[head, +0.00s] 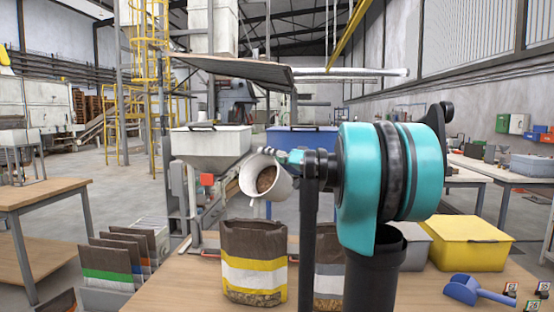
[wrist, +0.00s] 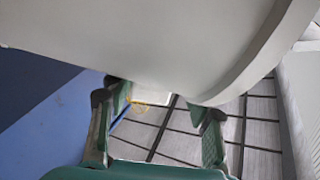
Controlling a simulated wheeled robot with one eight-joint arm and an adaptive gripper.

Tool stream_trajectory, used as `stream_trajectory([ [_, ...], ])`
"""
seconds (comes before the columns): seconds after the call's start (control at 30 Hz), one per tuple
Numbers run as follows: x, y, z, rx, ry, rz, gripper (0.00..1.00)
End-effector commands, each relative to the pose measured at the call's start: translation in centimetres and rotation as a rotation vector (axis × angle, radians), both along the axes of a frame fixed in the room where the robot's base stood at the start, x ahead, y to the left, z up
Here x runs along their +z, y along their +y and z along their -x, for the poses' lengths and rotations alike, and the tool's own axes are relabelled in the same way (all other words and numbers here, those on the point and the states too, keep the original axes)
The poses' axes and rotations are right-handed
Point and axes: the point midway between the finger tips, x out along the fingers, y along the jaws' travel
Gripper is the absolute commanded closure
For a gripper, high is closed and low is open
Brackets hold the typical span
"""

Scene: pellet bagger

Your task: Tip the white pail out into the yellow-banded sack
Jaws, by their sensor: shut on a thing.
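The white pail (head: 283,188) is tilted in the air, with brown pellets (head: 267,179) showing in its mouth. My gripper (head: 291,157) is shut on the pail at its upper right side. In the wrist view the pail (wrist: 150,45) fills the top, with the green fingers (wrist: 155,125) below it. The yellow-banded sack (head: 255,272) stands upright on the bench below the pail, brown on top with yellow and white bands. Pellets show at its lower front. I see no pellets falling between pail and sack.
A grey-banded sack (head: 328,272) stands to the right, partly behind my arm. A yellow bin (head: 470,246) and a blue scoop (head: 478,290) are further right on the bench (head: 190,285). Several flat sacks (head: 120,262) stand at left. A hopper (head: 210,145) is behind.

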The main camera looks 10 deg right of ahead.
Motion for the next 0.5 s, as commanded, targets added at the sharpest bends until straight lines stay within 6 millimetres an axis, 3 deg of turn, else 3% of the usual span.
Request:
stream_trajectory([
  [0.5, -3.0, 6.1, 6.2, 0.002, -0.434, 0.43, 0.84],
])
